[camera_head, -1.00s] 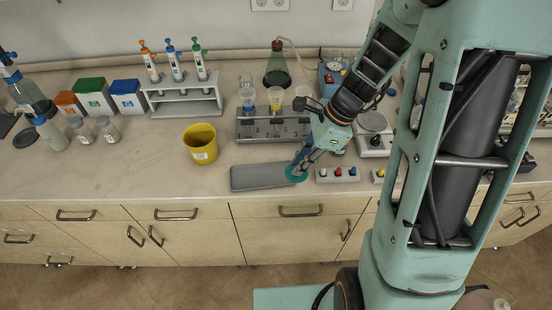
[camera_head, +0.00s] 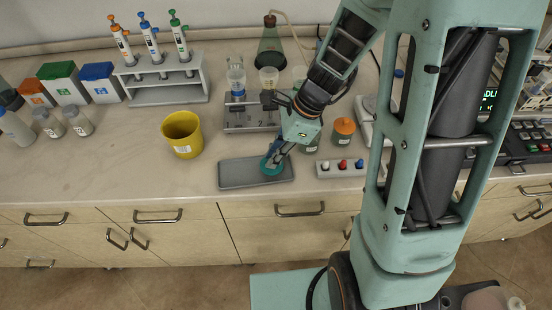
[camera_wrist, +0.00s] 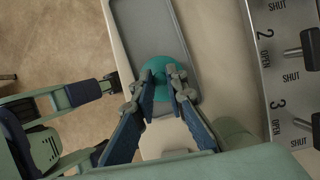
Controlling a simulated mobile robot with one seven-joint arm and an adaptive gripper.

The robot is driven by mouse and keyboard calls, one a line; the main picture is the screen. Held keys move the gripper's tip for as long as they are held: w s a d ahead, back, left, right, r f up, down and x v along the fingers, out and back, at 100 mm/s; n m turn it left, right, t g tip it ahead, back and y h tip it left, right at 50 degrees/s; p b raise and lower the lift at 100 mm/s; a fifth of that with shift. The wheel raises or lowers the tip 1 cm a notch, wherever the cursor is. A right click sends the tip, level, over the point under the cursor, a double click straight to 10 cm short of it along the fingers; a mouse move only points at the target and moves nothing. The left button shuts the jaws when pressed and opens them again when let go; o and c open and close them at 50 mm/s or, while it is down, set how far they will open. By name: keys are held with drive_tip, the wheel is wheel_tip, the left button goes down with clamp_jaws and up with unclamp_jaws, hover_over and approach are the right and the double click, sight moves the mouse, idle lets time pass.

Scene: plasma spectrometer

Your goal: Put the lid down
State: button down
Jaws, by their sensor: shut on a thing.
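The lid is a round teal disc (camera_head: 271,165). It is at the right part of a flat grey tray (camera_head: 235,174) near the counter's front edge. My gripper (camera_head: 275,158) is over the tray with its fingers shut on the lid. In the wrist view the lid (camera_wrist: 160,66) shows between and beyond the two fingertips (camera_wrist: 163,92), with the tray (camera_wrist: 137,22) behind it. I cannot tell whether the lid touches the tray's surface.
A yellow bucket (camera_head: 182,135) stands left of the tray. A grey valve rack (camera_head: 238,116) with cups is behind it. A small block with coloured knobs (camera_head: 342,168) is close on the right, with an orange-capped jar (camera_head: 344,130) behind.

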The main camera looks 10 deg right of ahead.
drive_tip(key=shift+d+f+b, duration=0.15)
drive_tip(key=shift+f+b, duration=0.15)
drive_tip(key=shift+f, duration=0.4)
drive_tip(key=shift+f, duration=0.1)
drive_tip(key=c, duration=1.9)
unclamp_jaws()
drive_tip(key=shift+c, duration=0.2)
drive_tip(key=shift+r, duration=0.2)
drive_tip(key=p+v, duration=0.1)
drive_tip(key=v, duration=1.1)
drive_tip(key=shift+s, duration=0.1)
